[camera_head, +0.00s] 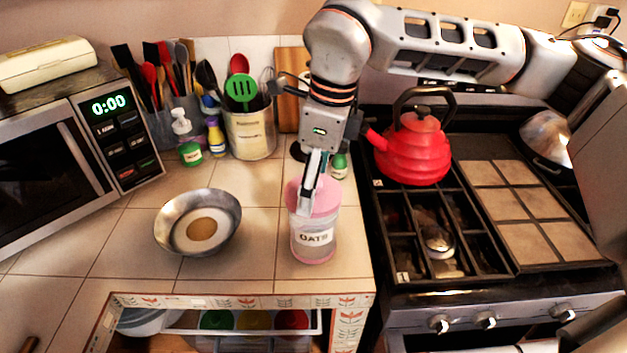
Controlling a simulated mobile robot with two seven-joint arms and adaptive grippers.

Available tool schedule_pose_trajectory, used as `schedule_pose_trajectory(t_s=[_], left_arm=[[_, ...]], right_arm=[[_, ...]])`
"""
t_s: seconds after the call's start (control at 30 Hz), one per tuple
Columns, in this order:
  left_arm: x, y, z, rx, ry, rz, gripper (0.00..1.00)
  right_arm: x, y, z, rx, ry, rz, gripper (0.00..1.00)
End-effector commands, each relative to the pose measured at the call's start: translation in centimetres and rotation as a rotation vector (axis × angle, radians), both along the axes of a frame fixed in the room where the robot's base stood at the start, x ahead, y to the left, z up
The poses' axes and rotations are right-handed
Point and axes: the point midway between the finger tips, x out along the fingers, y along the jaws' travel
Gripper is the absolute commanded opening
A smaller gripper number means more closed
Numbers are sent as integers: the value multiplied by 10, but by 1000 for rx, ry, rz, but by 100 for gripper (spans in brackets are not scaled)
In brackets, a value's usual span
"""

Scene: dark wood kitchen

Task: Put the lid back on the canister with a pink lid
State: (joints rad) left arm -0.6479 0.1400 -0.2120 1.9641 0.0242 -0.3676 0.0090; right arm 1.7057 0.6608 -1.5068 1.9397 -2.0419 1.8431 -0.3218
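A clear canister (314,248) labelled OATS stands upright on the tiled counter near its right front edge. My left gripper is not in view.
A metal bowl (171,221) sits left of the canister. A red kettle (413,152) stands on the stove to the right. Behind are a utensil crock (250,137), bottles (187,143) and a microwave (50,150). The counter between bowl and canister is clear.

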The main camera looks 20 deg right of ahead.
Motion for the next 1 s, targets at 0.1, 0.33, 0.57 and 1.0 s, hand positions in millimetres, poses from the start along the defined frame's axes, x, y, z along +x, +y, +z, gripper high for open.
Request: schedule_pose_trajectory(t_s=[0.1,0.33,0.57,1.0], left_arm=[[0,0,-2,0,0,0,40],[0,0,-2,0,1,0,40],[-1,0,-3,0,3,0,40],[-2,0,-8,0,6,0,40]], right_arm=[[0,0,-1,0,0,0,58],[0,0,0,0,0,0,58],[0,0,0,0,0,0,58],[0,0,-3,0,0,0,58]])
